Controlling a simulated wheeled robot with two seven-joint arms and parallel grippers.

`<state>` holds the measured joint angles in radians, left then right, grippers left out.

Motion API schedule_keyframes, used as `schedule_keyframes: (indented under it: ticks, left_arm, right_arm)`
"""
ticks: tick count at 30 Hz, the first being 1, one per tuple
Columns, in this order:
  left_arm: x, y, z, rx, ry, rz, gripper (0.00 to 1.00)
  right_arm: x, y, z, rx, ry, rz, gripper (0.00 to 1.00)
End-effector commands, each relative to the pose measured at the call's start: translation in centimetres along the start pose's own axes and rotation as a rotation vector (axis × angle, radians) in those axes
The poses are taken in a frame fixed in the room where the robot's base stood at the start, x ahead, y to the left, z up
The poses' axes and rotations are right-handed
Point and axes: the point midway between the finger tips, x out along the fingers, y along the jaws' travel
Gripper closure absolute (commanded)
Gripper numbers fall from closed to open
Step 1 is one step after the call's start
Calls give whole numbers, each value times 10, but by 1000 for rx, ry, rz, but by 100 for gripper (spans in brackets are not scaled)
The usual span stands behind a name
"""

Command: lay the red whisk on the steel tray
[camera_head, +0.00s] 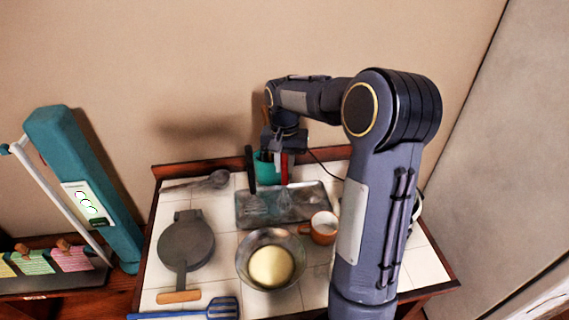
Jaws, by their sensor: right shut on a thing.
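The red whisk (285,169) shows as a red handle directly under my right gripper (280,160). Its wire end appears to hang down over the steel tray, but it blends with the metal there. The right gripper is shut on the whisk's handle, above the tray's back edge. The steel tray (313,192) lies flat at the back middle of the white tiled table. I cannot tell whether the whisk touches the tray. My left gripper is out of view.
A teal cup (264,169) stands behind the tray. A brown mug (323,228) and glass bowl (249,240) are in front. A round grey pan (187,243), ladle (217,179) and blue spatula (222,308) lie left. My right arm hides the table's right part.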

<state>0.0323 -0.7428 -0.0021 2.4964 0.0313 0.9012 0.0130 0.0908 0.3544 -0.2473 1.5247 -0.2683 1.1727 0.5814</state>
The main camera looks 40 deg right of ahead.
Motion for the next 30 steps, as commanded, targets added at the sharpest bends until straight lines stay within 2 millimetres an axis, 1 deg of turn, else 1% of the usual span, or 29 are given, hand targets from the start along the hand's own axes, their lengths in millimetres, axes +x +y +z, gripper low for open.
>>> schedule_keyframes:
  ticks: [7,11,12,16,25,28,30]
  left_arm:
    - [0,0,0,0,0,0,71]
    - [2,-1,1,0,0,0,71]
    - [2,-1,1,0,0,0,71]
    - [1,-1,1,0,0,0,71]
    - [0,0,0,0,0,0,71]
    - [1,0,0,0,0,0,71]
    - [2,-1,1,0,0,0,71]
  right_arm:
    - [1,0,0,1,1,-1,100]
    - [5,0,0,0,1,0,100]
    - [4,0,0,0,1,-1,77]
    - [4,0,0,0,1,0,60]
    - [2,0,0,0,1,-1,60]
    - [-4,0,0,0,3,-2,60]
    - [-14,-1,-1,0,5,-3,60]
